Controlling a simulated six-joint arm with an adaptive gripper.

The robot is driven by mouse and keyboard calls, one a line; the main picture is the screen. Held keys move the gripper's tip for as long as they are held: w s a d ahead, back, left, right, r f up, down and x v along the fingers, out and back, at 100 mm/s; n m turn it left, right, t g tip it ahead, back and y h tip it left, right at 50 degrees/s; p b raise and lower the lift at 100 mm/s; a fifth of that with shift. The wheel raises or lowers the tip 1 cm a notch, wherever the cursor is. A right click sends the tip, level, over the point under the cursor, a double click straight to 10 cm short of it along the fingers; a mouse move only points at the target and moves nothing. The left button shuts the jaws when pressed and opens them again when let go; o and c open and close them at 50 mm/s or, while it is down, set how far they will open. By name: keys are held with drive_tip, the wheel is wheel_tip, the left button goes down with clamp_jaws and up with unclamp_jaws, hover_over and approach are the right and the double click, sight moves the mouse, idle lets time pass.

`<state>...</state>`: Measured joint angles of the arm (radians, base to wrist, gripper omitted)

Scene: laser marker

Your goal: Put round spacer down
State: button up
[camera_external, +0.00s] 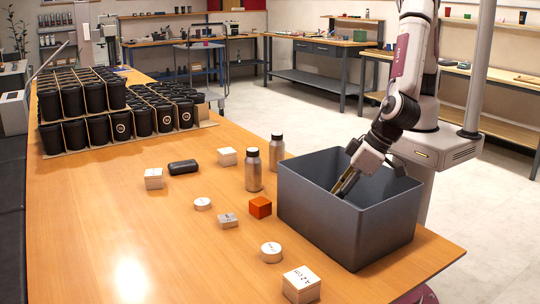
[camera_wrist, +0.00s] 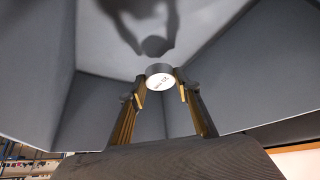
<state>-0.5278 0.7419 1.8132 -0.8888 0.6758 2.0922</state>
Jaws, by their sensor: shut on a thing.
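The round spacer (camera_wrist: 161,79) is a short disc with a white face bearing small dark print and a dark grey side. It shows in the wrist view between the fingertips of my gripper (camera_wrist: 160,84). My gripper is shut on it. In the external view my gripper (camera_external: 342,186) reaches down at a tilt into the grey bin (camera_external: 318,225), below its rim. The spacer is hidden there by the bin wall. The wrist view shows the bin's inner walls (camera_wrist: 225,95) around the spacer and a shadow of the gripper and spacer on a grey surface beyond.
Two similar white discs (camera_external: 271,252) (camera_external: 202,203) lie on the wooden table (camera_external: 120,215). Several black cups (camera_external: 75,133) fill the back left.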

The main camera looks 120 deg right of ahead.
drive_tip(key=shift+f, duration=0.6)
drive_tip(key=shift+f, duration=1.9)
drive_tip(key=o, duration=1.2)
drive_tip(key=shift+f, duration=0.1)
drive_tip(key=shift+c, duration=0.2)
drive_tip(key=v, duration=1.2)
